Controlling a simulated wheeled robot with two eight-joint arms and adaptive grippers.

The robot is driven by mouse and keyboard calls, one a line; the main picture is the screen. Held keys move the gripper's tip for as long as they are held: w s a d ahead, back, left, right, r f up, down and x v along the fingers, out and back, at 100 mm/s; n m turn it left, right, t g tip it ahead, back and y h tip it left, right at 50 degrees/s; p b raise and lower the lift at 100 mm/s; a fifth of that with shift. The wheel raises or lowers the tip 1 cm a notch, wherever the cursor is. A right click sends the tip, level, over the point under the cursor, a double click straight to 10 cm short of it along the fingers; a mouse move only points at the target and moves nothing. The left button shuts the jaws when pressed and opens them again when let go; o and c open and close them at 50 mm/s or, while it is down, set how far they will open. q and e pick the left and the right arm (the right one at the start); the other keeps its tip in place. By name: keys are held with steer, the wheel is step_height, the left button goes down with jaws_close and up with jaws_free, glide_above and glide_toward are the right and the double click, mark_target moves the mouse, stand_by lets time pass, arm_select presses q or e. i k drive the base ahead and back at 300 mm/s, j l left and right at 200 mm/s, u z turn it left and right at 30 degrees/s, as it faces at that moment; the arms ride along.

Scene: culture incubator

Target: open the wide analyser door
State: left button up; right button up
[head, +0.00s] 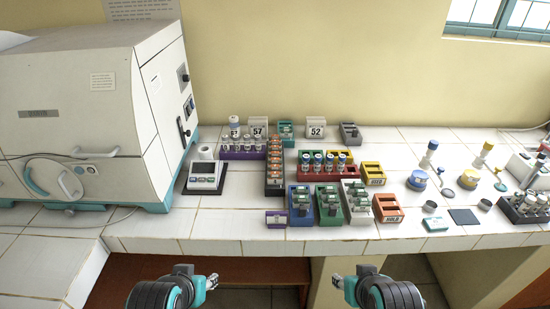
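The wide white analyser (65,95) stands at the left end of the bench and is cut off by the left picture edge. Its front has a seam across it, and below that a panel with a round teal-ringed part (38,178) and a pale curved handle (70,184). The front looks closed. My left gripper (212,282) is low in the picture, in front of the bench edge, right of the analyser and well apart from it. My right gripper (338,282) is farther right at the same height. Neither touches anything; their finger gaps are too small to judge.
A small scale (205,177) stands close to the analyser's right side. Coloured racks with vials, such as the green rack (328,218), fill the middle of the bench. Bottles and dishes lie at right. The tiled bench front (200,222) beside the analyser is mostly clear.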

mark_target(95, 104)
steer(key=u, duration=1.45)
